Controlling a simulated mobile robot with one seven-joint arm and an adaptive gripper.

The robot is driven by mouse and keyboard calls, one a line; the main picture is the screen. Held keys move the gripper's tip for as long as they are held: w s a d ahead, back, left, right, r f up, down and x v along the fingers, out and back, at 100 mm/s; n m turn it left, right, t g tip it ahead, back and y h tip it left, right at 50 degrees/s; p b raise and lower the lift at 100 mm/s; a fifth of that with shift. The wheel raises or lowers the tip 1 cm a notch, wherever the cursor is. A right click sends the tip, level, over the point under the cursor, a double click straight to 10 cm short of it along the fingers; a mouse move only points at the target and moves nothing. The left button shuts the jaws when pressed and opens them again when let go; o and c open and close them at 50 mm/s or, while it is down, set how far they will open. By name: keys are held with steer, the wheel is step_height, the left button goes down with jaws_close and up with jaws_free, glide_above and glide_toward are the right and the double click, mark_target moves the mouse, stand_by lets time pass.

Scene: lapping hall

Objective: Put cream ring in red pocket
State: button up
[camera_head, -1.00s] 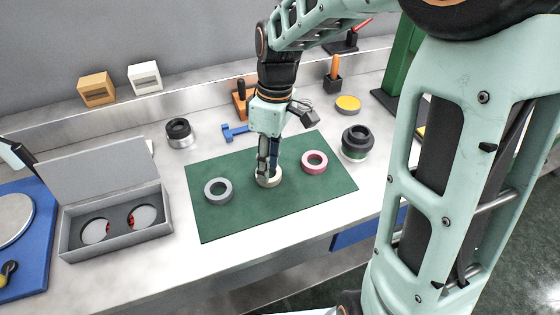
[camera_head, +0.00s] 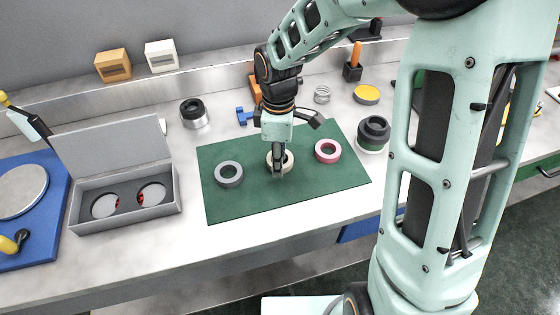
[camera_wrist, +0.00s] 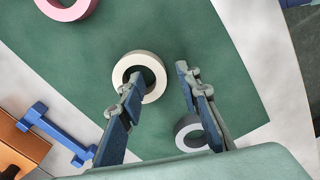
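The cream ring (camera_head: 289,158) lies flat on the green mat, between a grey ring and a pink ring. My gripper (camera_head: 279,174) points down at it in the head view. In the wrist view my gripper (camera_wrist: 159,72) is open; its left fingertip overlaps the hole of the cream ring (camera_wrist: 120,72), and the right finger is outside it. I cannot tell whether a finger touches the ring. The open grey box (camera_head: 125,222) at the left has two round recesses holding pale discs, with red at their edges; I cannot tell which is the red pocket.
The grey ring (camera_head: 219,176) and pink ring (camera_head: 318,150) flank the cream one on the mat (camera_head: 240,207). Dark round parts (camera_head: 374,130) stand right of the mat. The box's raised lid (camera_head: 110,150) stands behind its recesses. The bench is clear between box and mat.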

steer(key=shift+f, duration=0.7)
jaws_close()
steer(key=shift+r, duration=0.1)
steer(key=shift+r+p, duration=0.65)
steer(key=shift+r, duration=0.05)
step_height(320, 180, up, 2)
steer(key=shift+p, duration=0.9)
steer(key=s+r+p, duration=0.9)
steer(key=s+p, duration=0.1)
steer(key=s, duration=0.4)
steer(key=shift+a+r, duration=0.25)
steer(key=shift+a, duration=0.05)
